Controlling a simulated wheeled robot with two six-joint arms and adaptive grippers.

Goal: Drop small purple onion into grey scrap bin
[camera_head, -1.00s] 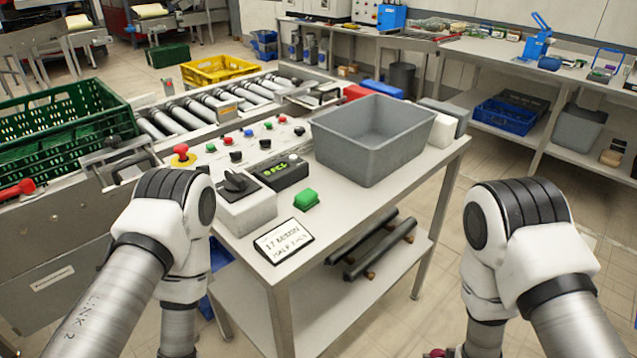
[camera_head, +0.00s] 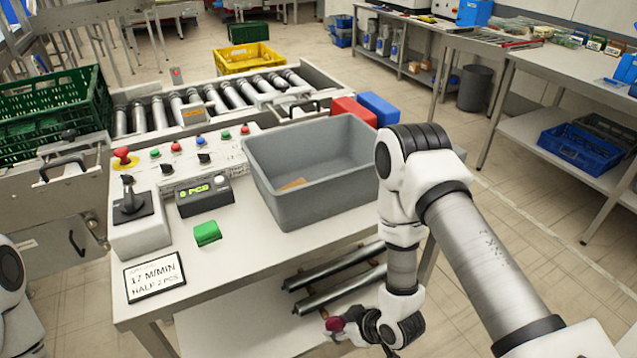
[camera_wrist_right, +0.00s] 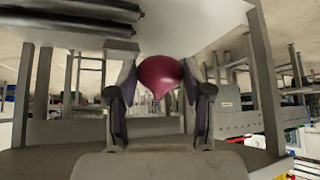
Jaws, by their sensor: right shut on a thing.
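The small purple onion (camera_head: 335,324) is held by my right gripper (camera_head: 346,327), low in front of the table and below its top. In the right wrist view the onion (camera_wrist_right: 159,76) sits between the two fingers of the gripper (camera_wrist_right: 159,88), which are shut on it. The grey scrap bin (camera_head: 312,205) stands on the table, above and to the left of the gripper in the head view. A small flat brown piece lies on the bin's floor. My left gripper is out of view; only a bit of the left arm shows at the left edge.
The white table (camera_head: 262,250) carries a control panel, a joystick box (camera_head: 133,222), a green block (camera_head: 207,233) and a sign (camera_head: 154,276). Dark rollers (camera_head: 340,285) lie on its lower shelf. A roller conveyor (camera_head: 200,100) and a green crate (camera_head: 50,112) stand behind.

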